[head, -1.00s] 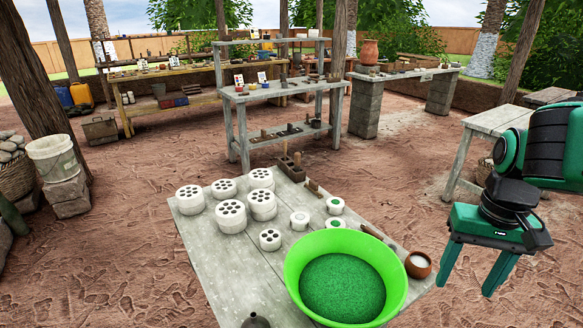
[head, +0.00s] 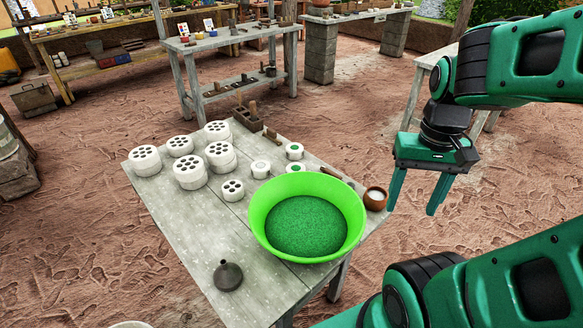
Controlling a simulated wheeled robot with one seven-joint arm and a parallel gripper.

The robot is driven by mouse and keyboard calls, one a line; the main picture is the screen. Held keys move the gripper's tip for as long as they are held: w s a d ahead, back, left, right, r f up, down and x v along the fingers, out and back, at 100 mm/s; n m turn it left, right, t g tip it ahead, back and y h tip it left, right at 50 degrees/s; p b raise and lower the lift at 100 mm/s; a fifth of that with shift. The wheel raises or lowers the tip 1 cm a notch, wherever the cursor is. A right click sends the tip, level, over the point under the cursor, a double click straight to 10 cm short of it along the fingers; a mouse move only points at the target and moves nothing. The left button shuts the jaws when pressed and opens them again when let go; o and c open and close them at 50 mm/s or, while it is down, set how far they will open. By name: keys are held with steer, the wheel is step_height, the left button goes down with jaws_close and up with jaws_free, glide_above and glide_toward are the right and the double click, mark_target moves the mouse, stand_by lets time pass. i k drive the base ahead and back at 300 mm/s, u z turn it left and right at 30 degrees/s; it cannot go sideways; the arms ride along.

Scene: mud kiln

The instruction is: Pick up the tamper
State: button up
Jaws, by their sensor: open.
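My gripper (head: 414,210) is open and empty, its two green fingers pointing down off the right side of the grey wooden table (head: 185,238), apart from everything on it. I cannot tell for sure which thing is the tamper. A small upright wooden piece (head: 252,109) stands at the table's far edge by a brown block (head: 244,121); it may be the tamper. A smaller wooden piece (head: 270,133) is beside them. A brown stick (head: 331,173) lies behind the bowl, partly hidden by its rim.
A bright green bowl (head: 258,222) of green granules stands at the table's right. White perforated discs (head: 190,172), small white cups (head: 260,169), a brown pot (head: 375,198) of white stuff and a dark funnel (head: 228,275) share the table. The table's left front is mostly clear.

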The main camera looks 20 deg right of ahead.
mark_target(253, 106)
steer(key=k, duration=0.5)
steer(key=z, duration=1.45)
steer(key=i, duration=3.75)
